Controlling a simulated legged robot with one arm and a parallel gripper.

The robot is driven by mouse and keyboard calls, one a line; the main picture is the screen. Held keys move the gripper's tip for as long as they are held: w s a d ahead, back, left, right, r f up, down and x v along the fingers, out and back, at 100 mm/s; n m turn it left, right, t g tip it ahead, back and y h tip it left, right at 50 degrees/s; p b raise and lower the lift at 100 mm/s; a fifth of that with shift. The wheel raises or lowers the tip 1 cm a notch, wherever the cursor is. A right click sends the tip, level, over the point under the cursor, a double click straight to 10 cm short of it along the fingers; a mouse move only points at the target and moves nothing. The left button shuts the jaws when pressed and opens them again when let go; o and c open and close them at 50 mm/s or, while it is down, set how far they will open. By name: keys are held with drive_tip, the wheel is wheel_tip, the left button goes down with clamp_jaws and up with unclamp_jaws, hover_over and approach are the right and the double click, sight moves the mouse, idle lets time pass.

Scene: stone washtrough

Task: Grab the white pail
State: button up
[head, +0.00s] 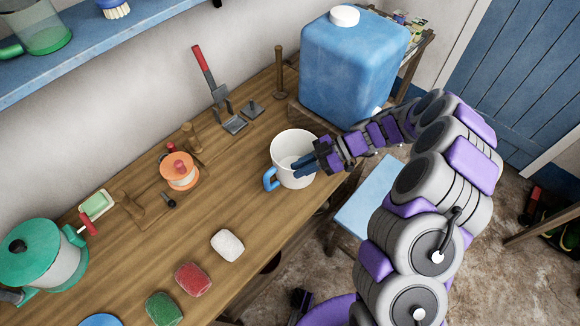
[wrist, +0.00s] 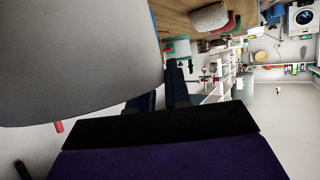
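The white pail (head: 283,146), a mug-like vessel with a blue handle (head: 270,180) on its left, stands upright on the wooden worktop. My gripper (head: 303,165) reaches in from the right, and its dark blue fingers overlap the pail's right rim and opening in the head view. In the wrist view a large pale curved surface, which looks like the pail (wrist: 75,55), fills the upper left. The fingers (wrist: 161,95) show there slightly apart, one partly behind that surface. I cannot tell whether they touch the wall.
A blue jug (head: 350,65) stands behind the gripper on the right. White, red and green lumps (head: 193,279) lie in front of the pail. An orange-rimmed spool (head: 180,172) and a green-lidded pot (head: 40,255) are to the left. The worktop just left of the pail is clear.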

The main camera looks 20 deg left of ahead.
clamp_jaws()
idle(1.0)
